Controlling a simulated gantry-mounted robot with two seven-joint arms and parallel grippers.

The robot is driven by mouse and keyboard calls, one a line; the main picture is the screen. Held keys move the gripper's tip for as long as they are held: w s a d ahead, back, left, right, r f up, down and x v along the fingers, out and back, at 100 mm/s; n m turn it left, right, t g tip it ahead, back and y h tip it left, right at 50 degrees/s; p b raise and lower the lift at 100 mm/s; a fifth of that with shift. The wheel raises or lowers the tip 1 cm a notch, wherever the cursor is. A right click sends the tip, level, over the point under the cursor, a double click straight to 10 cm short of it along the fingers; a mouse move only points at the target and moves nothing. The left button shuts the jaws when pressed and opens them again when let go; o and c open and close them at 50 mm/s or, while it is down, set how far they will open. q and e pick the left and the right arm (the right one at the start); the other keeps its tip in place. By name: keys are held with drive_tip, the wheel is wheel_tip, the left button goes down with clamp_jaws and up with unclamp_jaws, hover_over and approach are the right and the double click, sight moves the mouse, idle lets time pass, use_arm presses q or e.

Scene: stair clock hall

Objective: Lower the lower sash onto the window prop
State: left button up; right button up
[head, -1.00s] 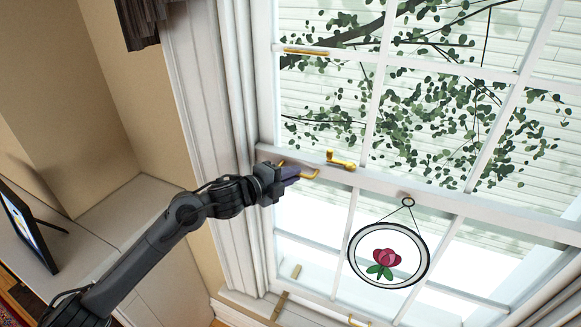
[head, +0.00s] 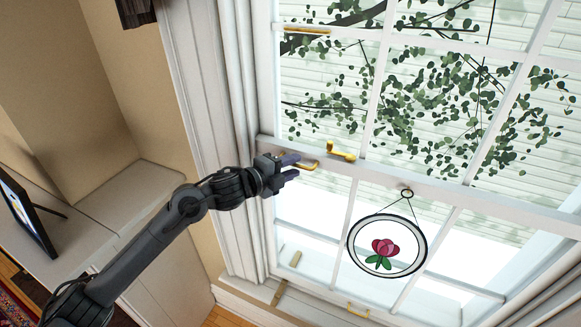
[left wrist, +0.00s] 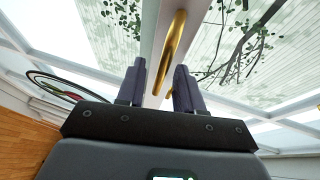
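The lower sash (head: 440,193) is a white framed window panel with a brass lock (head: 340,152) and a brass handle (head: 312,166) on its top rail. What looks like the window prop is a wooden piece (head: 279,292) at the sill's left end. I cannot tell whether the sash touches it. My left gripper (head: 297,166) is at the handle on the sash's left side. Its fingers are apart in the left wrist view (left wrist: 160,85), and the brass handle (left wrist: 172,45) shows in the gap and past the tips, not clasped. My right gripper is out of view.
A round rose ornament (head: 386,247) hangs in front of the lower sash. A brass lift (head: 357,310) is low on it. A cabinet (head: 150,205) and picture frame (head: 28,220) stand at left.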

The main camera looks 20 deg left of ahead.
use_arm(q)
drive_tip(key=b+v, duration=0.2)
drive_tip(key=v, duration=0.9)
idle(0.3)
